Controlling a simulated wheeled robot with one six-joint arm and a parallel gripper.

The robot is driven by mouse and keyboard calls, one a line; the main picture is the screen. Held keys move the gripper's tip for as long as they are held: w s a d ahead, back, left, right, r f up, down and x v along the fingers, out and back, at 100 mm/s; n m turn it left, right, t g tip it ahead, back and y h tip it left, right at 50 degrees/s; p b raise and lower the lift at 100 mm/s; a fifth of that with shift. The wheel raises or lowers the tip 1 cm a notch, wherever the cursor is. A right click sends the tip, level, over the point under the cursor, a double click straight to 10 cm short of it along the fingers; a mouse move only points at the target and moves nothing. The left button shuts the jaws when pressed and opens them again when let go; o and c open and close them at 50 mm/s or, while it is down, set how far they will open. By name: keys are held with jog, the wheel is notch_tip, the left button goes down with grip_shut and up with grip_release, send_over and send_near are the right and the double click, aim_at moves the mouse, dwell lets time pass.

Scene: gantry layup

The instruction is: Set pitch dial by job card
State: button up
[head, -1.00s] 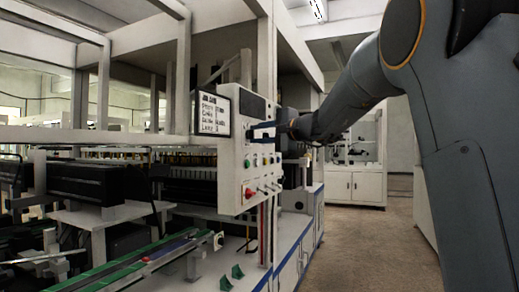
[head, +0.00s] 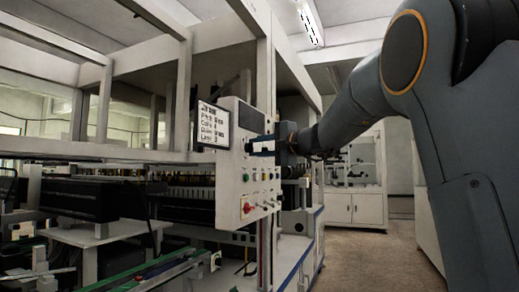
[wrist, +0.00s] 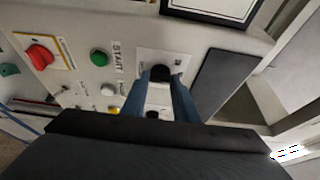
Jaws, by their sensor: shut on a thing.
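A white control panel (head: 236,200) stands on the machine frame, with a black-framed job card (head: 214,126) at its upper left. The card has several printed lines, too small to read surely. My gripper (head: 251,147) reaches the panel's upper part from the right. In the wrist view, its two blue fingers (wrist: 160,80) are shut on a black dial knob (wrist: 160,72) set on a white plate. The knob's markings cannot be made out. The knob is hidden in the head view. The card's lower edge (wrist: 214,9) shows at the top of the wrist view.
Near the dial are a green button (wrist: 99,58) by a START label, a red rotary switch (wrist: 40,54), a white knob (wrist: 108,89) and small toggles. A dark flat screen (wrist: 222,82) is beside the dial. The floor (head: 365,250) right of the machine is clear.

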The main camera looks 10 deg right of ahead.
jog(key=o, duration=1.1)
jog(key=shift+a, duration=0.15)
jog(key=shift+c, duration=0.2)
jog(key=v, duration=0.8)
jog(key=shift+w, duration=0.1)
